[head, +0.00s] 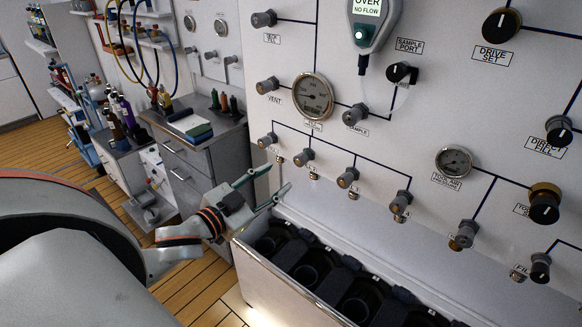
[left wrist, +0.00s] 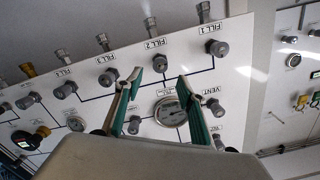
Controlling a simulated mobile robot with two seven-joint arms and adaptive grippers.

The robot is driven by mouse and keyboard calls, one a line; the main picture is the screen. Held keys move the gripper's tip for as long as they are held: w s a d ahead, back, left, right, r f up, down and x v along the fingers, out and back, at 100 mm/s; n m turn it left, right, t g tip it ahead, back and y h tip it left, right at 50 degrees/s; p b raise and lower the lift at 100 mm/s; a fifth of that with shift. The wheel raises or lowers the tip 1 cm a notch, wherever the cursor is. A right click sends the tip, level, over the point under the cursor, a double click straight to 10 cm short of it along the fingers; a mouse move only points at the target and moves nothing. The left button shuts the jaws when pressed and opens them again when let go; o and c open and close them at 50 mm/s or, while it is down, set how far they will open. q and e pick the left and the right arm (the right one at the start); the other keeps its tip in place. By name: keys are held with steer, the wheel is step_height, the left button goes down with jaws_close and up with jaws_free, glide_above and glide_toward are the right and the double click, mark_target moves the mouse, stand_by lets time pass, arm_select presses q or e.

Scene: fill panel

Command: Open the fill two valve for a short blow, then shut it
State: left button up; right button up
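The fill two valve is a dark grey knob (head: 303,157) on the white panel, second from the left in the row of fill knobs. In the left wrist view, its knob (left wrist: 157,63) sits beside the FILL 2 label, which appears upside down, and lies between my fingertips in the picture. My left gripper (head: 270,184) is open and empty, below and left of the knob in the head view. Its green-lined fingers (left wrist: 159,78) point toward the panel and appear apart from the knob. How far the knob is turned is unclear. My right gripper is not in view.
The fill one knob (head: 267,140) and fill three knob (head: 347,178) flank it closely. A round gauge (head: 312,97) sits above. A trough of dark cylinder wells (head: 240,262) stands below the panel. A grey cabinet (head: 190,160) with bottles and books stands left.

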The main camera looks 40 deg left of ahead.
mark_target(298, 161)
arm_select(q)
steer(key=shift+w+d+r+n+t+y+p, duration=0.15)
steer(key=shift+w+n, duration=0.45)
steer(key=shift+w, duration=0.95)
steer(key=shift+w+d+f+n+t+y+p, duration=0.1)
steer(key=shift+w+n, duration=0.5)
steer(key=shift+w, duration=1)
steer(key=shift+w+d+r+n+t+y+p, duration=0.15)
steer(key=shift+w+n, duration=0.45)
steer(key=shift+w, duration=0.95)
steer(key=shift+a, duration=0.1)
steer(key=c, duration=1.1)
